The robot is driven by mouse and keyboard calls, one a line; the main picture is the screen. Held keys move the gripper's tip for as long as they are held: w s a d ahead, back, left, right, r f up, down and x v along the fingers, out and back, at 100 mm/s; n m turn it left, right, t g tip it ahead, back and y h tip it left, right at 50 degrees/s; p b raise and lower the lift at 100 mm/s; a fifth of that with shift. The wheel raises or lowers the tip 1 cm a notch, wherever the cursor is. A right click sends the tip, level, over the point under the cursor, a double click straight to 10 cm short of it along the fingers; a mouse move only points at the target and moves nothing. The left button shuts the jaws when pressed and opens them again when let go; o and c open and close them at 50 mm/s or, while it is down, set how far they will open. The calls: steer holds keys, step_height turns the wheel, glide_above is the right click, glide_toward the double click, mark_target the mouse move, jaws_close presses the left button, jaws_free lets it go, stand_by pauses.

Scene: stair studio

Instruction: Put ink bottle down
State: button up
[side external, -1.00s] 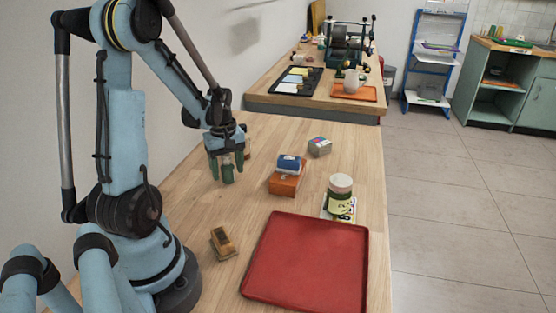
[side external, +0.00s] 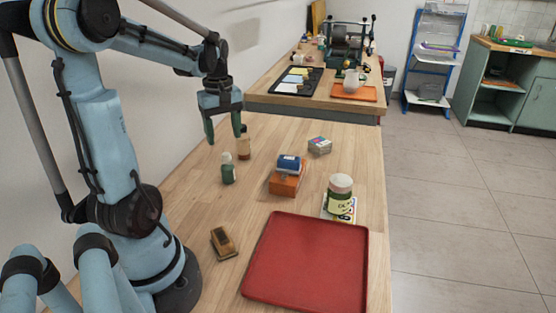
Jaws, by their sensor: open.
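A small dark green bottle with a pale cap (side external: 228,170), which looks like the ink bottle, stands upright on the wooden table (side external: 200,205). My gripper (side external: 224,139) is above it, open and empty, with its fingers pointing down and apart from the bottle. A brown bottle (side external: 244,146) stands just behind the green one, close to the right finger in the picture.
A small patterned box (side external: 320,145), a labelled jar (side external: 340,195), a wooden brush-like block (side external: 223,242) and a red tray (side external: 310,265) are also on the table. The table's left middle is clear.

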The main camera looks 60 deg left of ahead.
steer(key=shift+r, duration=0.55)
steer(key=shift+w+d+r, duration=0.15)
steer(key=shift+d, duration=0.15)
steer(key=w+d+m+t, duration=0.2)
steer(key=d+m+t, duration=0.1)
steer(key=d+m, duration=0.6)
steer(key=w+d+m+t, duration=0.2)
steer(key=d+m+t, duration=0.2)
steer(key=d+m, duration=0.5)
steer(key=d, duration=0.6)
steer(key=shift+w+d, duration=0.15)
steer(key=shift+w, duration=0.15)
